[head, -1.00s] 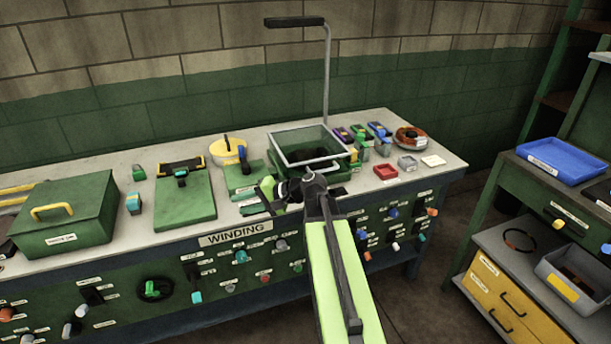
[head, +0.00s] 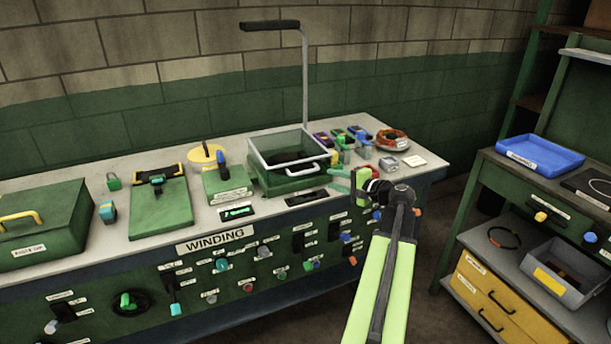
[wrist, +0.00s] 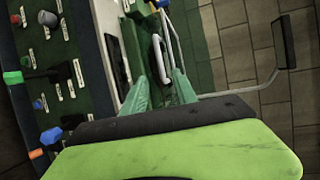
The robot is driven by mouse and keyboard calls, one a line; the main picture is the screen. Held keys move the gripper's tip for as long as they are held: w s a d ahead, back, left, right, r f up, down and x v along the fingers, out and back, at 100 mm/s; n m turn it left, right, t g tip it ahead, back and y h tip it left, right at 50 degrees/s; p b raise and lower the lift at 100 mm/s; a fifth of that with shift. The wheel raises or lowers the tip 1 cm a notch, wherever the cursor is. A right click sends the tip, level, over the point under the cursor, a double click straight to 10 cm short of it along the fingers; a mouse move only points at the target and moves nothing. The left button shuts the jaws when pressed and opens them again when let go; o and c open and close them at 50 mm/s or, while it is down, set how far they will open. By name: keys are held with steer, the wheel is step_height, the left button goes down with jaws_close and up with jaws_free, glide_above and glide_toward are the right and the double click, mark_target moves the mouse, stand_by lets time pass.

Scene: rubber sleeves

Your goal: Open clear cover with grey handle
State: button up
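The clear cover (head: 288,143) has a pale grey frame and lies over a dark green box (head: 272,182) near the bench's middle. Its grey handle (head: 308,169) runs along the front side; a pale bar in the wrist view (wrist: 160,58) looks like this handle. My gripper (head: 333,181) is at the box's front right corner, its green fingers pointing left. In the wrist view, the fingers (wrist: 160,84) are apart with a gap between them, and the handle lies beyond their tips. Nothing is held. I cannot tell whether a finger touches the box.
A tall post with a black-topped arm (head: 270,26) rises behind the box. A green case (head: 45,225), a green clipboard-like panel (head: 160,208) and a yellow-lidded pot (head: 207,154) stand left. Small colored parts and a red-brown coil (head: 392,139) lie right. Switches cover the bench front (head: 220,262).

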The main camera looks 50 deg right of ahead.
mark_target(307, 172)
steer(key=w+f, duration=0.1)
steer(key=w, duration=0.3)
steer(key=w+b, duration=0.1)
steer(key=w, duration=0.4)
steer(key=w+f+b, duration=0.1)
steer(key=w, duration=0.3)
steer(key=shift+w+a+f, duration=0.15)
steer(key=shift+f, duration=0.15)
jaws_close()
stand_by(0.5)
